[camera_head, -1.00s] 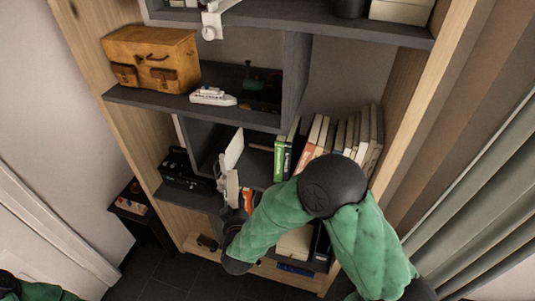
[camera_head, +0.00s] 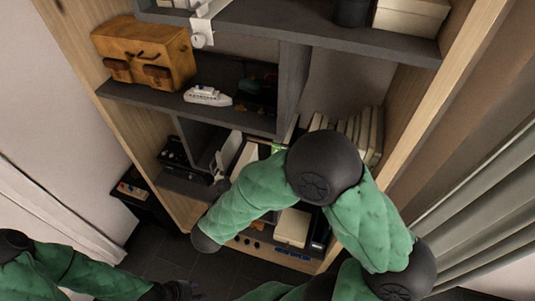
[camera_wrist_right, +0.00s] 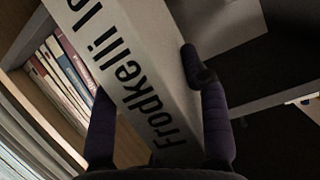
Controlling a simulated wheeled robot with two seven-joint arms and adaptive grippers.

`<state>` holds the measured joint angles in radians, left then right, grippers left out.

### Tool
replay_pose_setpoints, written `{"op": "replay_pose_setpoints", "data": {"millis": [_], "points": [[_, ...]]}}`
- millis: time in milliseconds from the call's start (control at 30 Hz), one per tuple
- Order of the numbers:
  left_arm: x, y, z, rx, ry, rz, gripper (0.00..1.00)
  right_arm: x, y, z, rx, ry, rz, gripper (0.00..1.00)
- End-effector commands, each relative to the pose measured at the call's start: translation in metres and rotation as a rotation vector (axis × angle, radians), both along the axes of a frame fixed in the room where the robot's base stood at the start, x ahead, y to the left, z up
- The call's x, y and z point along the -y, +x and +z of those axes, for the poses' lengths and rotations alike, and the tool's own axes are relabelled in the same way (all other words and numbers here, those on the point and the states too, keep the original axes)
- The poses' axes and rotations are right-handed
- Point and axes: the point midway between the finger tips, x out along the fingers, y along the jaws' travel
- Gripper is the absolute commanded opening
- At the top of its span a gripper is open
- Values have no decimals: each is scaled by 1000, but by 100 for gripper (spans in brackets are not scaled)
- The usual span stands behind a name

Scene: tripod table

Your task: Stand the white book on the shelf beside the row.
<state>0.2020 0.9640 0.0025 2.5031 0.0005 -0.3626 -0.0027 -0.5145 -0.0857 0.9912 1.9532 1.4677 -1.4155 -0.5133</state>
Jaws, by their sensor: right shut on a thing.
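The white book (camera_wrist_right: 140,70), with large black lettering on its spine, is held between the two fingers of my right gripper (camera_wrist_right: 147,76) in the right wrist view. In the head view the white book (camera_head: 245,160) shows as a pale, tilted slab in the middle shelf opening, left of the row. My left gripper (camera_head: 178,290) is low at the bottom edge, dark and too unclear to judge.
A white upright panel (camera_head: 229,150) stands just left of the held book. Above are a toy ship (camera_head: 207,96) and a brown case (camera_head: 145,55). A dark upright divider (camera_head: 292,85) and the wooden side panel (camera_head: 455,90) bound the space. A pale box (camera_head: 292,228) sits below.

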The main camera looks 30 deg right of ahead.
Motion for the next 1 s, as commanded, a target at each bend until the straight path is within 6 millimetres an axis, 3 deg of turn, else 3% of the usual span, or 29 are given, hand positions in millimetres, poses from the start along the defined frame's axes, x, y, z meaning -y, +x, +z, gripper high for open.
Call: {"op": "replay_pose_setpoints", "data": {"millis": [167,700,1000], "points": [[0,0,2,0,0,1,40,5,3,4,4,1,-15,0],[0,0,-5,0,0,1,40,86,70,4,5,0,-18,0],[0,0,-5,0,0,1,40,106,89,4,5,-1,-12,0]]}}
